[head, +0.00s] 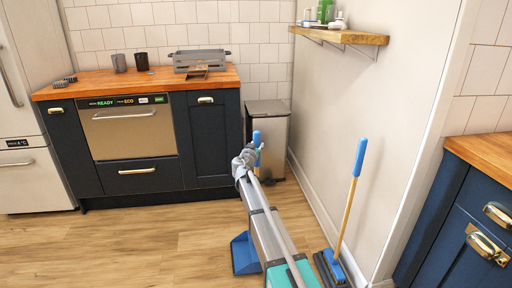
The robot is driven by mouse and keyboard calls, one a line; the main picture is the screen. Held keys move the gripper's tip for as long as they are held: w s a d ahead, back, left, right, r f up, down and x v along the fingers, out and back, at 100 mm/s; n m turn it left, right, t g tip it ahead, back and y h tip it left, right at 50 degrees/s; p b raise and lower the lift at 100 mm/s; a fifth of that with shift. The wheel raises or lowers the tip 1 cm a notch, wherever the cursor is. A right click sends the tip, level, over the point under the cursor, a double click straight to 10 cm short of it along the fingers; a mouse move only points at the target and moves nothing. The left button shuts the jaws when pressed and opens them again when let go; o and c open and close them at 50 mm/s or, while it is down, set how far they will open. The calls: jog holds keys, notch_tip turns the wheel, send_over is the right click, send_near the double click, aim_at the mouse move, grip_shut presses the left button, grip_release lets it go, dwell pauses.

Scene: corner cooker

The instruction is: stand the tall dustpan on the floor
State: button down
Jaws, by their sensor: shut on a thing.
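The tall dustpan has a blue pan (243,256) low down beside my arm and a blue grip (257,137) at the top of its handle. My arm hides most of the handle between them. My gripper (255,160) is shut on the dustpan's handle just below the blue grip. The dustpan looks roughly upright. I cannot tell whether the pan touches the wooden floor (180,240) or hangs just above it.
A broom with a blue grip (359,158) and wooden shaft stands tilted by the right wall. A grey bin (277,122) stands in the corner behind my gripper. Dark cabinets (205,140) line the back. A wooden shelf (345,36) juts from the wall. Floor at left is clear.

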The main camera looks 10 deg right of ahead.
dwell(0.9)
jog(key=shift+f+b, duration=1.45)
jog(key=shift+c, duration=1.1)
grip_release()
jog(key=shift+s, duration=0.1)
jog(key=shift+v, duration=1.4)
jog(key=shift+s+a, duration=0.1)
jog(key=shift+s, duration=0.05)
jog(key=v, duration=1.1)
jog(key=shift+s+a, duration=0.2)
jog(key=shift+s, duration=0.1)
